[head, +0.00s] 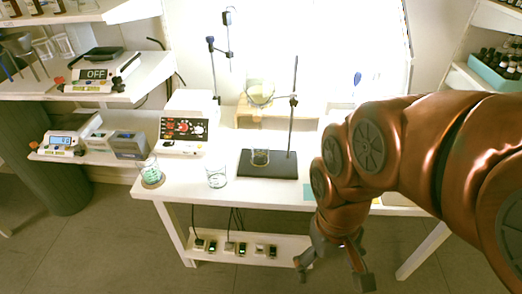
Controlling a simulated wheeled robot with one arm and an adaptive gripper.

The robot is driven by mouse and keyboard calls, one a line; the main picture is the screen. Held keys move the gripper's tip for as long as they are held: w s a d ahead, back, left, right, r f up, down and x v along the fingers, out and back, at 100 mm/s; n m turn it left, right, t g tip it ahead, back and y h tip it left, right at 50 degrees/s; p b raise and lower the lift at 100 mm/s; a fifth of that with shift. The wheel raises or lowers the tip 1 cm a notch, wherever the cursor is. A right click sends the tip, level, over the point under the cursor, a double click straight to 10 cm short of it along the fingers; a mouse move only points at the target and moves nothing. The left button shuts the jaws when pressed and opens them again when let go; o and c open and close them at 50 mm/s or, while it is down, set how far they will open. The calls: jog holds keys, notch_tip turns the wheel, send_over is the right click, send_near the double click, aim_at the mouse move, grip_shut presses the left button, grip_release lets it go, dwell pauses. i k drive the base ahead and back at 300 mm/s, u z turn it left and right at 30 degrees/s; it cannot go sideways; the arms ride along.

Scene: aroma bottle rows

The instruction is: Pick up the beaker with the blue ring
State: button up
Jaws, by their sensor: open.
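A small clear glass beaker (216,175) stands upright on the white table, left of the stand. Another glass vessel (151,171), with pale green contents or markings, stands on a round coaster at the table's left corner. A third small beaker (260,157) stands on the dark base of the stand. I cannot tell which of them bears a blue ring. My gripper (333,274) hangs in front of the table's front edge, to the right of and lower in the picture than these beakers. Its fingers are spread and empty.
A stand (293,115) with a vertical rod and a round flask (260,92) rises behind the beakers. A white device (186,130) with red knobs is at the back left. Bare tabletop (190,188) lies around the front beakers. Shelves with instruments (93,85) are at left.

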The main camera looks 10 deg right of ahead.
aim_at(149, 169)
jog(key=k, duration=0.5)
jog(key=u, duration=2.55)
jog(key=i, duration=2.05)
jog(key=z, duration=2.75)
jog(key=i, duration=0.1)
jog(key=u, duration=0.35)
